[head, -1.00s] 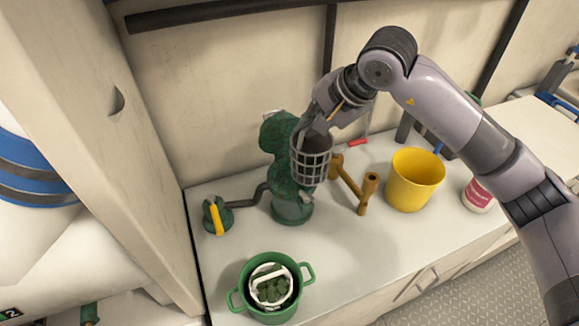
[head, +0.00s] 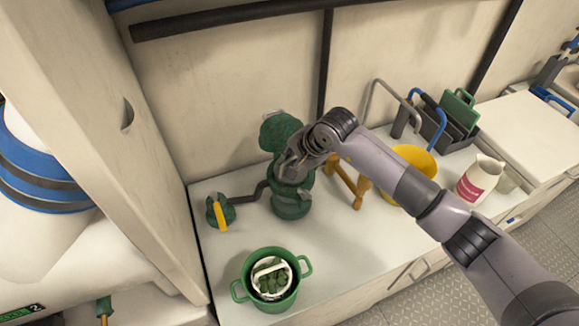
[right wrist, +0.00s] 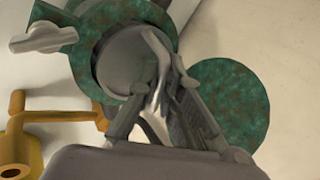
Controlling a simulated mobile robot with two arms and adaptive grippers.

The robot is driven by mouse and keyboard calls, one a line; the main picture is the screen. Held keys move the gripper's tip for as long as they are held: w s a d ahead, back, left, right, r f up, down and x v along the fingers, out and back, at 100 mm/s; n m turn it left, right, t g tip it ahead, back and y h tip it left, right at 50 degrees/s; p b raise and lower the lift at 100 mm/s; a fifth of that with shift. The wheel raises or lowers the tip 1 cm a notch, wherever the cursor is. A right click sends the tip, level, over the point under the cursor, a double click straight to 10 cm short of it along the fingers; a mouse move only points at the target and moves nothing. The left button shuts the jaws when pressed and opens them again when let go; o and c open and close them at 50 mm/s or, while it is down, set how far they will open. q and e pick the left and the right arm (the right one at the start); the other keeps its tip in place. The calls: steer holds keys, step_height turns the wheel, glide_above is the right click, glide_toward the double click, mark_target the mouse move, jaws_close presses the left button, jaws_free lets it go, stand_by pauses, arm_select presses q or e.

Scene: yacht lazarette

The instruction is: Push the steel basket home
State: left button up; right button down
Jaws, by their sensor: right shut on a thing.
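The green strainer body (head: 292,207) stands on the white counter, with its round green lid (head: 280,130) swung up behind it. My right gripper (head: 290,175) is down at the strainer's open top. In the right wrist view the gripper (right wrist: 168,105) is shut on the pale grey handle of the steel basket (right wrist: 155,85). The basket sits inside the green ring of the strainer's mouth (right wrist: 90,70); how deep it sits is hidden. In the head view my gripper and arm cover the basket. My left gripper is not in view.
A valve with a yellow handle (head: 219,212) is left of the strainer. A green pot (head: 270,300) stands in front.

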step_height(320, 180, down, 4)
steer(key=shift+r+p, duration=0.1)
steer(key=shift+p, duration=0.3)
steer(key=shift+f, duration=0.2)
steer(key=c, duration=1.8)
jaws_free()
steer(key=shift+o, duration=0.2)
steer(key=shift+r, duration=0.1)
